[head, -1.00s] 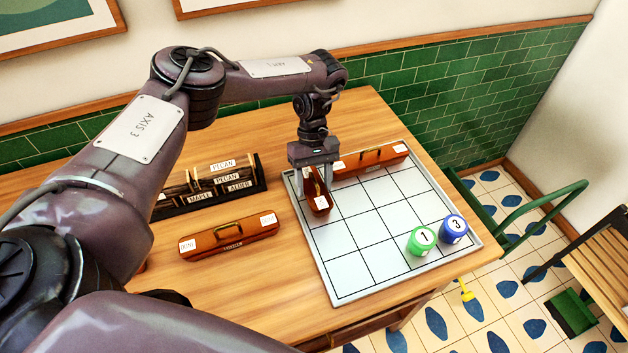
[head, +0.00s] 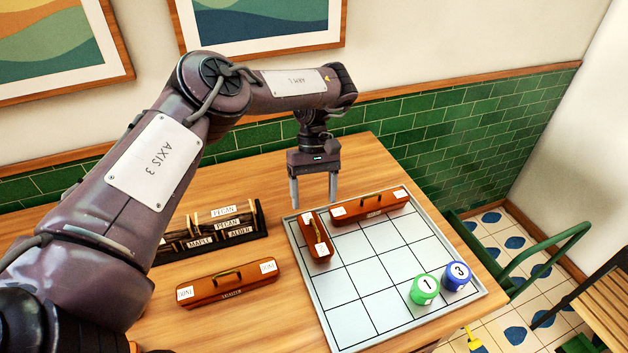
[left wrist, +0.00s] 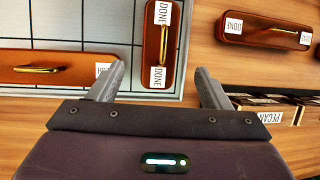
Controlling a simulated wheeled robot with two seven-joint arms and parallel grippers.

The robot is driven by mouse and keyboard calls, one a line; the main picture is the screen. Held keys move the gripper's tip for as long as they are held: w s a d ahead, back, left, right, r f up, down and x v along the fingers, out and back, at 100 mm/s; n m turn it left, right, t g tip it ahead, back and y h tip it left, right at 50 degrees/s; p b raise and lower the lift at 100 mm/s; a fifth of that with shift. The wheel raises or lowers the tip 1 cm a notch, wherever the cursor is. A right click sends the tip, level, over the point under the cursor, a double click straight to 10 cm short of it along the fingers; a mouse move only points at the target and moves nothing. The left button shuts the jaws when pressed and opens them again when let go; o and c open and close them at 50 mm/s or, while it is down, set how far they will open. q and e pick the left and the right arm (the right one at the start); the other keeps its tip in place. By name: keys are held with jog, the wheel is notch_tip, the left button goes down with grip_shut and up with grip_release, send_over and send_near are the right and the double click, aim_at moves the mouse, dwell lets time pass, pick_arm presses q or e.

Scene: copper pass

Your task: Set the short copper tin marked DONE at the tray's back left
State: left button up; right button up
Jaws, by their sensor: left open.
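The short copper tin (head: 316,240) lies flat on the gridded tray (head: 339,287) at its back left, lengthwise from back to front. In the left wrist view the short tin (left wrist: 152,76) shows a DONE label at each end and a brass handle. My left gripper (head: 314,200) is open and empty, its fingers pointing down above and behind the short tin's back end. In the left wrist view the fingertips (left wrist: 160,70) stand apart on either side of the tin's near end in the picture.
A longer copper tin (head: 370,208) lies along the tray's back edge. Another long tin (head: 228,289), marked DONE, lies on the table left of the tray. Green (head: 424,290) and blue (head: 456,276) numbered canisters stand at the tray's front right. A dark rack (head: 222,240) holds labelled blocks.

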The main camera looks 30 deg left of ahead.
pick_arm(q)
jog(key=shift+v, duration=1.65)
